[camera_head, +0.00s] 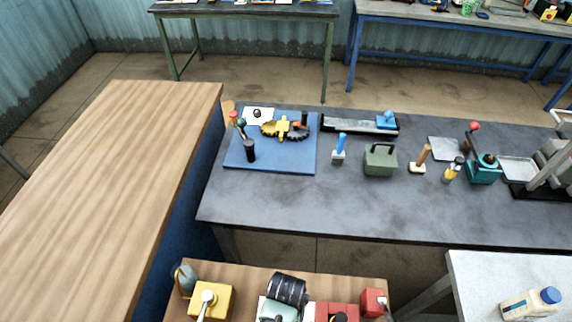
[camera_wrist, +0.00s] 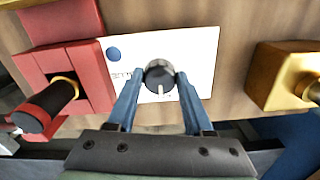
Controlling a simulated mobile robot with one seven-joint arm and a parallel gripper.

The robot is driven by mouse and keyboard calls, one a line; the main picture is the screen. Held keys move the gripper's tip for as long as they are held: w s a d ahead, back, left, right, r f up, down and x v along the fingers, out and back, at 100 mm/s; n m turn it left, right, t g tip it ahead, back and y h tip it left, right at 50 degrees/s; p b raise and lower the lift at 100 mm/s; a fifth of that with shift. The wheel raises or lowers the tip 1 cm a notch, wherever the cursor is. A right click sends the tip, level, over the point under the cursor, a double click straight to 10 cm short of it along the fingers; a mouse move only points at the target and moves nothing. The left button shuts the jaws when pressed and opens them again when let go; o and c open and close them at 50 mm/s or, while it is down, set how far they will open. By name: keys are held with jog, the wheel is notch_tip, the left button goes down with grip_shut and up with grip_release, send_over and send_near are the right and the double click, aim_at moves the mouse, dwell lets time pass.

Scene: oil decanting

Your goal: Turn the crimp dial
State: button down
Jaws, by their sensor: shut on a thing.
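The crimp dial (camera_wrist: 159,73) is a round black knob with a white pointer line, set on a white card (camera_wrist: 198,55) in the wrist view. Its pointer faces down the picture, towards my gripper's base. The card carries a blue dot at its upper left and dark lettering, partly hidden by the knob. My gripper (camera_wrist: 159,80) has its two blue fingers on either side of the knob, shut on it. In the head view my arm stands over the wooden bench at the bottom, and the dial and fingertips are hidden there.
A red block with a dark cylindrical handle (camera_wrist: 52,105) stands close left of the card, and a yellow block (camera_wrist: 284,77) to its right. In the head view, the grey table (camera_head: 285,208) holds a blue mat (camera_head: 272,163) and several tools.

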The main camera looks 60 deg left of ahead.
jog(key=shift+c, duration=1.5)
grip_release()
jog(key=shift+r, duration=0.1)
notch_tip(320, 180, up, 13)
jog(key=b, duration=0.1)
